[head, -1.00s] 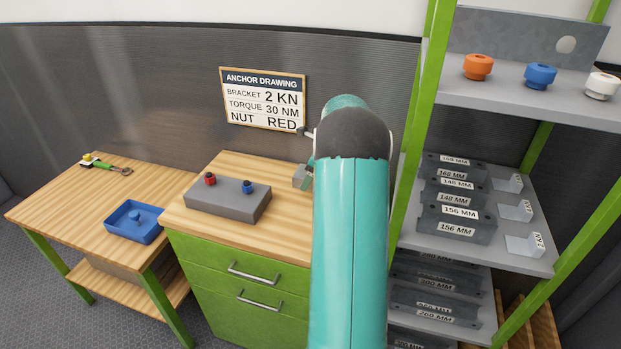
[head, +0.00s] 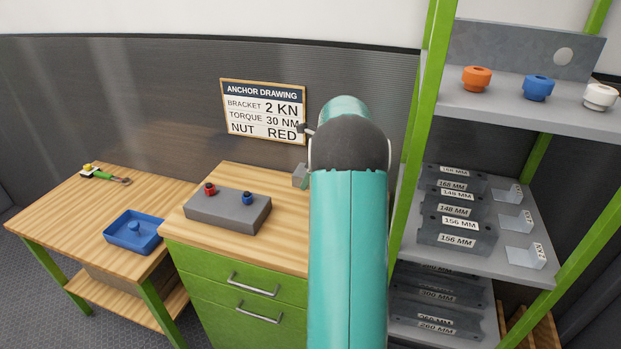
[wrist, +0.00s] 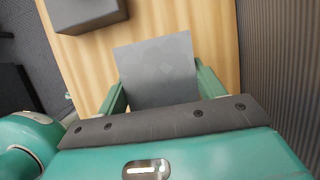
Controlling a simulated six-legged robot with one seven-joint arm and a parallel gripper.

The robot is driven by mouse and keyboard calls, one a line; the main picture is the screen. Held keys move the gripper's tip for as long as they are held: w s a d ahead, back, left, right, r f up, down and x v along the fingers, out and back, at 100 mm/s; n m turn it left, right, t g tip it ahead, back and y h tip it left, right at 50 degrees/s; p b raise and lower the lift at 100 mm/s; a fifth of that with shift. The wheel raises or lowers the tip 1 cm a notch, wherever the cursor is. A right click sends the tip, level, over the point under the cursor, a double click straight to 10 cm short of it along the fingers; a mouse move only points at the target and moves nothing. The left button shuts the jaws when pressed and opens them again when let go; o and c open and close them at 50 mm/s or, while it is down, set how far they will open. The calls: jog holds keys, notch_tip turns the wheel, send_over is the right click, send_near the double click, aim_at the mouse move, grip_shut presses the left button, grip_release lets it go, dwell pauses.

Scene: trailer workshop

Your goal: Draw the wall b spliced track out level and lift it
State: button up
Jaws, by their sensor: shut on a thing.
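My gripper (wrist: 160,88) is shut on a flat-faced grey piece (wrist: 157,66), with a teal finger on either side of it. In the head view my teal arm hides the gripper. Only a small grey part (head: 300,176) shows left of the arm, at the right of the wooden cabinet top. I cannot tell whether the held piece is the wall b spliced track; no label shows on it. Its far parts, and whether it touches the wood below, cannot be told.
A grey box with red and blue knobs (head: 228,211) stands on the wooden cabinet top (head: 225,172). A blue tray (head: 118,240) sits on the left table. A green-framed shelf (head: 513,258) with labelled dark blocks (head: 457,240) stands close right of my arm. A drawing sign (head: 262,110) hangs behind.

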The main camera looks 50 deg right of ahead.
jog(key=shift+r, duration=1.7)
